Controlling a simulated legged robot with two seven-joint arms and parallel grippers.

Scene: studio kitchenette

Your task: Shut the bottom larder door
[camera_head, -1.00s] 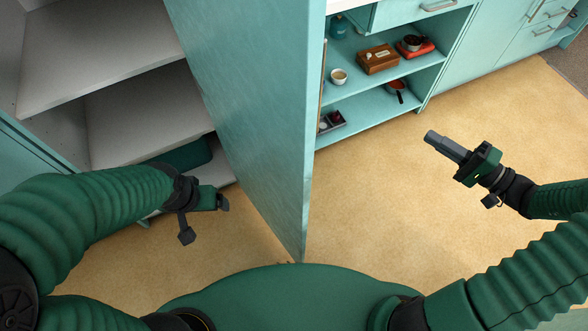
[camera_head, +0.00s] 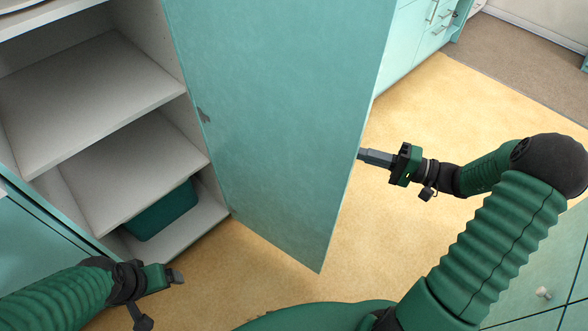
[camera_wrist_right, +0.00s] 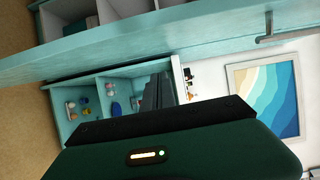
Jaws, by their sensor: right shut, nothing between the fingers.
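The larder door (camera_head: 275,110) is a tall teal panel standing open in the head view, hinged at the right side of the larder with its grey shelves (camera_head: 90,90). Its inner face is toward me. My right gripper (camera_head: 364,155) is shut and empty, with its fingertips at the door's free edge, on the outer side. Whether they touch it is unclear. In the right wrist view the door (camera_wrist_right: 150,45) runs across the top, with a bar handle (camera_wrist_right: 268,32). My left gripper (camera_head: 160,296) is open and empty, low in front of the larder.
A dark green bin (camera_head: 162,212) sits on the larder's bottom shelf. Teal drawer units (camera_head: 415,40) stand behind the door. The tan floor (camera_head: 480,110) is clear to the right of the door. A teal cabinet (camera_head: 540,290) is at lower right.

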